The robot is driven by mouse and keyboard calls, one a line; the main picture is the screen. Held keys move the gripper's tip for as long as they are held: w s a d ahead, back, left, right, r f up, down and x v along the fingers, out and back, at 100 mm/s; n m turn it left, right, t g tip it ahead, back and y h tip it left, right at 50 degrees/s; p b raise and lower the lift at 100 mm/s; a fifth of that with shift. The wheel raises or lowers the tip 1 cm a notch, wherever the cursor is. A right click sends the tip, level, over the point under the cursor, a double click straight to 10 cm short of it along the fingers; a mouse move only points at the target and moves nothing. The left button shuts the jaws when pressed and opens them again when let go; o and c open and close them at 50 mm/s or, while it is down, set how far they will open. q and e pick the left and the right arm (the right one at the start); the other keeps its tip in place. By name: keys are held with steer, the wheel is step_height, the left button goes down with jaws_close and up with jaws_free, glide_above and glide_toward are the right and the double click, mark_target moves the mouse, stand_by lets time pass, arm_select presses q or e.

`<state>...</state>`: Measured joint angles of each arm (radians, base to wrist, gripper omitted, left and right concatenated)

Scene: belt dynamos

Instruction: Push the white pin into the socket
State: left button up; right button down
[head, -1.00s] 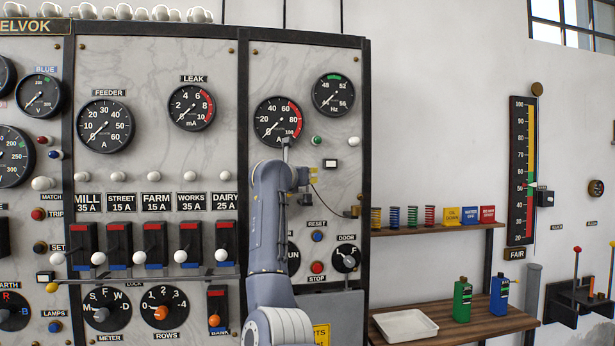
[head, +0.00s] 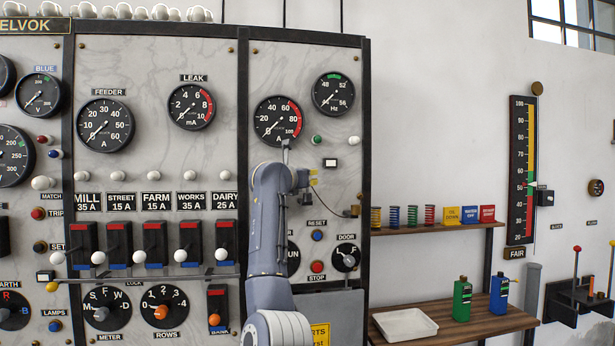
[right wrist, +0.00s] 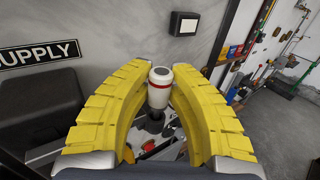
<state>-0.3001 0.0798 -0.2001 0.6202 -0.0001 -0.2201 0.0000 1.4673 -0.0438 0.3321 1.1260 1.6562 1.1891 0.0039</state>
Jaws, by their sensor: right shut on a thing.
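The white pin (right wrist: 160,96) has a rounded cap and a red band and shows in the right wrist view. My right gripper (right wrist: 161,78) has its two yellow fingers on either side of the pin, shut on it near the tips. A dark round piece (right wrist: 153,122) sits at the pin's lower end; I cannot tell whether it is the socket or how deep the pin is in it. In the head view my right arm stands before the right panel and hides most of the gripper (head: 310,178) and the pin. My left gripper is not in view.
A small white-faced lamp or button (head: 330,163) is beside the gripper. A RESET button (head: 317,236), a STOP button (head: 317,267) and a DOOR knob (head: 346,258) lie below. A shelf (head: 410,230) with coils stands to the right.

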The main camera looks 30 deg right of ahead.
steer(key=shift+f, duration=0.3)
steer(key=c, duration=1.2)
jaws_free()
steer(key=v, duration=1.2)
steer(key=shift+s+r, duration=0.1)
